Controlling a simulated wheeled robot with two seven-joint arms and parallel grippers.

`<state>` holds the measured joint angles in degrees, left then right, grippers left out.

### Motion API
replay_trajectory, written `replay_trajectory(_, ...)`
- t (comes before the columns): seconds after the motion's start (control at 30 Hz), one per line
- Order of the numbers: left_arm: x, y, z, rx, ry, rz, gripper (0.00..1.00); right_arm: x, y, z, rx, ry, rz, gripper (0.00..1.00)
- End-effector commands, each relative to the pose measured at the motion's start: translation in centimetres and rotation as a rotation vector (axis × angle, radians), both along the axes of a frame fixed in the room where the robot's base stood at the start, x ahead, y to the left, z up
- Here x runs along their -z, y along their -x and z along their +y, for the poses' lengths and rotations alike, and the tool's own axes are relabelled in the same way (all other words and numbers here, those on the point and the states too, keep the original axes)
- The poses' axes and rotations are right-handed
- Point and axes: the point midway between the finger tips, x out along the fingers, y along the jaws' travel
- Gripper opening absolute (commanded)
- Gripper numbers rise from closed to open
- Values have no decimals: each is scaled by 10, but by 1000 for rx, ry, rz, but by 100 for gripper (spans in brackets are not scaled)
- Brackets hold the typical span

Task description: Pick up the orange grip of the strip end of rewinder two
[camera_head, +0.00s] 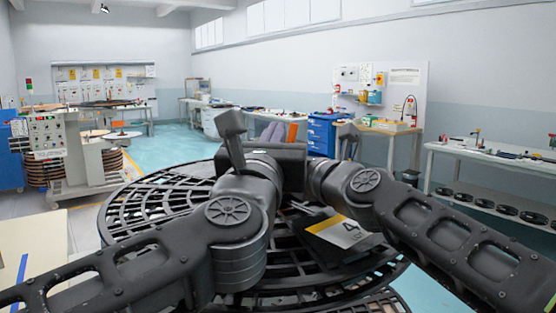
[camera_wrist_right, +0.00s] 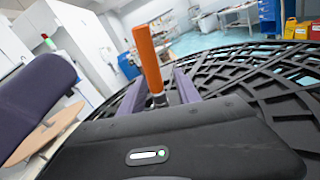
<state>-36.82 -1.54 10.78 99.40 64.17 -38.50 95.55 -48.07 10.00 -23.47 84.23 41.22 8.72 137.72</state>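An orange grip (camera_wrist_right: 147,58) stands upright in the right wrist view, with a thin metal stem below it. The two purple-grey fingers of my right gripper (camera_wrist_right: 158,92) are apart, one on each side of the stem, with gaps showing. An orange piece (camera_head: 292,133), apparently the same grip, shows in the head view beyond my dark wrists. Purple-grey fingers, apparently of my left gripper (camera_head: 272,132), show just left of it; their opening is unclear. My right fingers are hidden in the head view. A large purple-grey part at the left of the wrist view is close by.
A control stand (camera_head: 48,137) is at left. A workbench (camera_head: 490,155) is at right, with a blue drawer cabinet (camera_head: 324,134) behind. Open floor shows at the back left.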

Motion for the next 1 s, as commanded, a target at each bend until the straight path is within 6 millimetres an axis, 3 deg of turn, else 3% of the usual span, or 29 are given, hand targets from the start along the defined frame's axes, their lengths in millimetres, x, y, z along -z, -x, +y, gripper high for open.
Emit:
replay_trajectory(0.27,0,0,0,0,0,0,0,0,-1,1,-1,0,1,39)
replay_trajectory(0.73,0,0,0,0,0,0,0,0,-1,1,-1,0,1,1)
replay_trajectory(1.0,0,0,0,0,0,0,0,0,-1,1,-1,0,1,0)
